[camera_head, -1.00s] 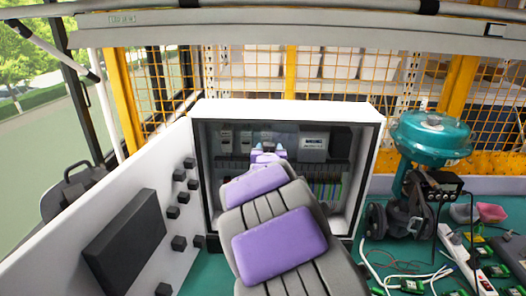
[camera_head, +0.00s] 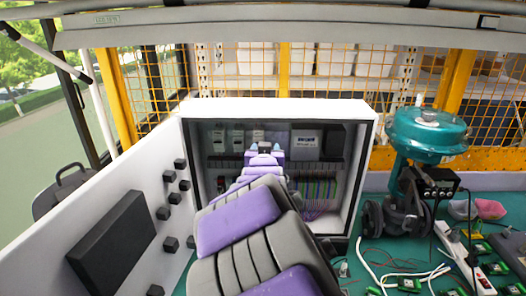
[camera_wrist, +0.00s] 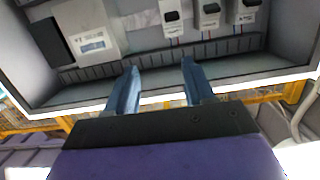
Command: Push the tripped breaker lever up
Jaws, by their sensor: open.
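Several white breakers with dark levers stand in a row at the upper left inside the open cabinet (camera_head: 370,160); one breaker (camera_head: 218,135) is at the row's left end. In the wrist view, which looks turned over, three breakers show at the upper right, one of them (camera_wrist: 172,14) nearest the fingers. I cannot tell which lever is tripped. My gripper (camera_head: 265,148) is in front of the cabinet interior, just below and right of the breakers. In the wrist view its two blue fingers (camera_wrist: 158,78) are apart with nothing between them, and they appear clear of the breakers.
A white labelled box (camera_head: 305,141) is right of the breakers. Slotted ducting and coloured terminals (camera_head: 318,190) lie below. The cabinet door (camera_head: 75,210) stands open at left. A teal valve actuator (camera_head: 428,135), cables and circuit boards occupy the bench at right.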

